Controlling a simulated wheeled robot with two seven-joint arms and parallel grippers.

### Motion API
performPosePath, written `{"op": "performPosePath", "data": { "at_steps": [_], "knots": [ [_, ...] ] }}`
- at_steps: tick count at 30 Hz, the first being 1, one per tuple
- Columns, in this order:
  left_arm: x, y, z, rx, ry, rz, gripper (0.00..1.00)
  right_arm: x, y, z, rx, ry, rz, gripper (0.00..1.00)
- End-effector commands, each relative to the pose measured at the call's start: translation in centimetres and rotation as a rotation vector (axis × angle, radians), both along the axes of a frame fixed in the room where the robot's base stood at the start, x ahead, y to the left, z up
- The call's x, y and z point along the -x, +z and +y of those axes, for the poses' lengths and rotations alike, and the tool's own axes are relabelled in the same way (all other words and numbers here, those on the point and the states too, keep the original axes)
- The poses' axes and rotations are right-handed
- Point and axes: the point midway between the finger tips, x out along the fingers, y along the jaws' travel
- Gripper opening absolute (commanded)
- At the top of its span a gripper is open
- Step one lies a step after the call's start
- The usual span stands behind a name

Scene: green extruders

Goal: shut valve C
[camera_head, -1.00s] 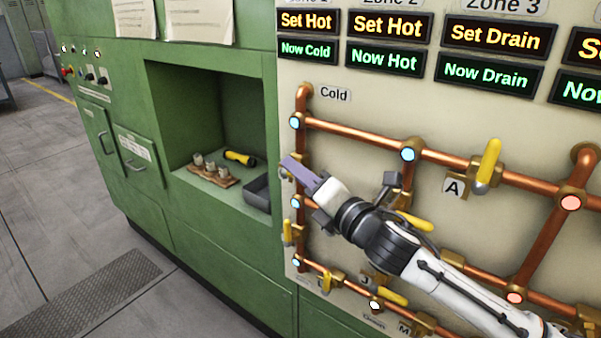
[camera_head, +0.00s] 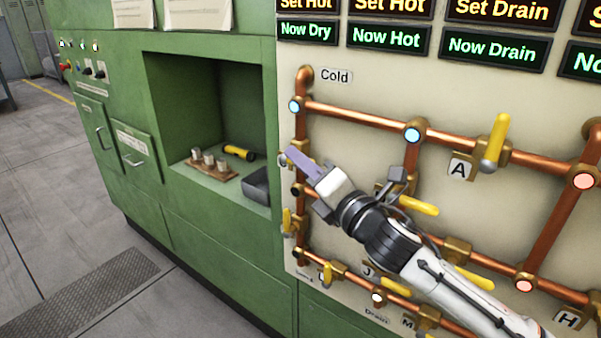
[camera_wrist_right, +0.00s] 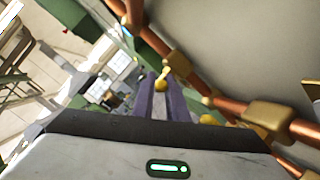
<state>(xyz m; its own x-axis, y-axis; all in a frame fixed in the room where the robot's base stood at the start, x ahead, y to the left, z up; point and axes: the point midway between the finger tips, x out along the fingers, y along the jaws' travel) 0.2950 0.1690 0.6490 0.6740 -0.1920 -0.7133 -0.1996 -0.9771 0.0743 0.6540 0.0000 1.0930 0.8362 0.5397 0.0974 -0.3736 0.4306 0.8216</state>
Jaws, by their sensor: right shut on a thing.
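My right gripper (camera_head: 293,155) reaches to the left vertical copper pipe (camera_head: 302,220), at a valve between the blue top light (camera_head: 294,105) and a dark light (camera_head: 295,190) below. In the right wrist view, its purple fingers (camera_wrist_right: 160,95) are shut on a yellow valve handle (camera_wrist_right: 161,83). The gripper hides most of this valve in the head view, and I cannot read a letter C there. The Zone 1 lower display (camera_head: 306,32) reads "Now Dry". My left gripper is not in view.
Valve A (camera_head: 495,142) is upper right; its handle points up. Other yellow handles (camera_head: 418,205) and pipes lie close around my right arm. A green recess (camera_head: 190,95) at left holds a small tray with cups (camera_head: 212,170), a yellow flashlight (camera_head: 239,153) and a dark bin (camera_head: 258,182).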

Motion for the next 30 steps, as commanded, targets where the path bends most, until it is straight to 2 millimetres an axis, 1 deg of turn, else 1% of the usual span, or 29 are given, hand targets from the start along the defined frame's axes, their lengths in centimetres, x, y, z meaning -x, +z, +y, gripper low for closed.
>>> {"op": "performPosePath", "data": {
  "at_steps": [1,2,11,12,14,15,30],
  "knots": [
    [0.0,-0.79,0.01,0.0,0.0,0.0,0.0,0.04,-0.45,0.01,-0.008,0.001,-0.006,0.0],
    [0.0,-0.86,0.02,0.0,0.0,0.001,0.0,0.03,-0.36,-0.01,-0.012,0.001,-0.009,0.0],
    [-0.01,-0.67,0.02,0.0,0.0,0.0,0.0,0.04,-0.07,-0.04,-0.016,0.0,-0.012,0.0],
    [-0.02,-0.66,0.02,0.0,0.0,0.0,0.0,0.04,-0.07,-0.04,-0.016,0.001,-0.011,0.15],
    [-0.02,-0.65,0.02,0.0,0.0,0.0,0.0,0.04,-0.07,-0.04,-0.016,0.001,-0.011,0.25],
    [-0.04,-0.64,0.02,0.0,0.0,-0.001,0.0,0.04,-0.07,-0.04,-0.016,0.001,-0.011,0.32],
    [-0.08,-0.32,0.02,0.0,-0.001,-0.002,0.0,-0.04,-0.14,-0.13,-0.01,-0.003,-0.006,0.32]
  ]
}}
